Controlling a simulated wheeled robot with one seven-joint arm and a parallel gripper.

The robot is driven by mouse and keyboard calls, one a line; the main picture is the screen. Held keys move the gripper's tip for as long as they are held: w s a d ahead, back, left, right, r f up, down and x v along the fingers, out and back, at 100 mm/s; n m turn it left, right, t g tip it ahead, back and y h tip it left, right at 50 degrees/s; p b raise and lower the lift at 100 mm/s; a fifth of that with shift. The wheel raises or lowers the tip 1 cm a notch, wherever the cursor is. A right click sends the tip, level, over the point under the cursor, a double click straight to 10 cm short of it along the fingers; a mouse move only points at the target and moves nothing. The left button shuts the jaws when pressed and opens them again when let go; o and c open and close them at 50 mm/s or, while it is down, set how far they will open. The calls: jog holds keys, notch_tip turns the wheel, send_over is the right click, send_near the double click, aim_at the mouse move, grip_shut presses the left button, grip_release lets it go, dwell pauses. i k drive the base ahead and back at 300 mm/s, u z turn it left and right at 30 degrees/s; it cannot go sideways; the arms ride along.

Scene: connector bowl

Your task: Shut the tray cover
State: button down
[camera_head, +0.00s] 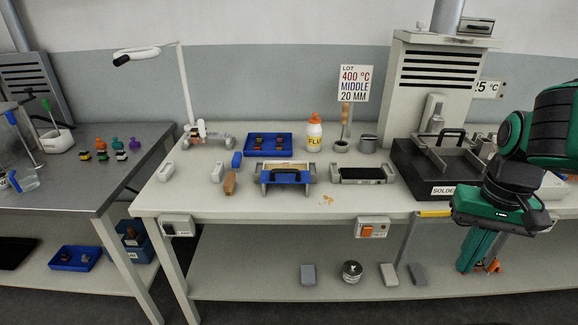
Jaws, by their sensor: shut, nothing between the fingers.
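A blue tray (268,189) with a black arched handle stands on the light workbench (250,204), near the front middle. A grey holder with a dark inside (362,172) stands to its right. A black box (418,184) labelled "SOLDER" sits further right, with a black handle (450,132) and grey plates at its top. I cannot tell for certain which of these parts is the tray cover, or how far it is open. My gripper (486,268) hangs down at the lower right, in front of the bench edge, shut and empty. It is apart from all the trays.
A brown-handled tool (229,184) lies left.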

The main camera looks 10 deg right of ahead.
aim_at(297, 176)
jog(key=i, duration=1)
